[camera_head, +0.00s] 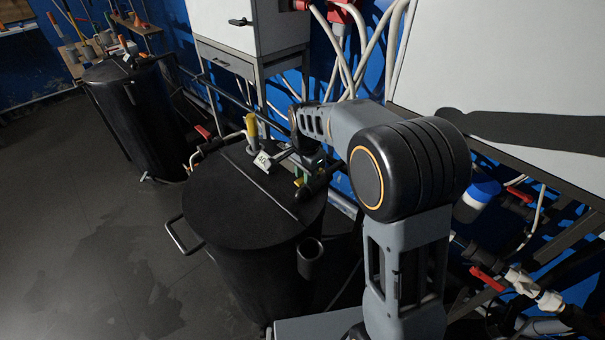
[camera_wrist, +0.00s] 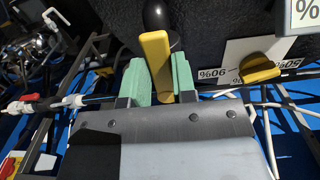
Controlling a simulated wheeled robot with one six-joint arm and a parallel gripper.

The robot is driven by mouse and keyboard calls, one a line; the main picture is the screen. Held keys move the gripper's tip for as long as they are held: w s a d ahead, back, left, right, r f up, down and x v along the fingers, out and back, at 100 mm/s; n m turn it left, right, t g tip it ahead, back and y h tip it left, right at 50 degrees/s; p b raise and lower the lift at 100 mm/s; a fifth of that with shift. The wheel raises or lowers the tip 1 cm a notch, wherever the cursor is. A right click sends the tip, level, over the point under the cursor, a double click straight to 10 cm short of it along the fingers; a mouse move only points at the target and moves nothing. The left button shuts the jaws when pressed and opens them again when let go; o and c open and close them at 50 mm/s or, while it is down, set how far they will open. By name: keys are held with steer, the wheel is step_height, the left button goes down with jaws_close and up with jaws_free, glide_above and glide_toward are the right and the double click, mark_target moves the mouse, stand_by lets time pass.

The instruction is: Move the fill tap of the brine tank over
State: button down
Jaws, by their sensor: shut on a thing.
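In the wrist view a yellow tap lever (camera_wrist: 156,62) stands between the two green fingertips of my gripper (camera_wrist: 158,80), which is shut on it. A black round knob (camera_wrist: 154,15) shows just beyond the lever. In the head view my gripper (camera_head: 301,174) is at the back right of the lid of a large black tank (camera_head: 225,205). A bit of yellow shows by the green fingertips there, and my arm hides part of this spot. The tank's lid looks closed.
A second yellow lever (camera_wrist: 262,69) lies beside a white percent-marked label (camera_wrist: 238,55). An upright yellow handle (camera_head: 251,127) and a red-handled tap (camera_head: 202,132) are behind the tank. Another black tank (camera_head: 135,110) stands far left. Piping with a red handle (camera_head: 487,280) is at right.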

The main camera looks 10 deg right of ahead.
steer(key=shift+w+r, duration=0.1)
steer(key=shift+r, duration=0.05)
steer(key=c, duration=0.9)
jaws_free()
step_height(320, 180, up, 14)
steer(key=shift+f, duration=0.2)
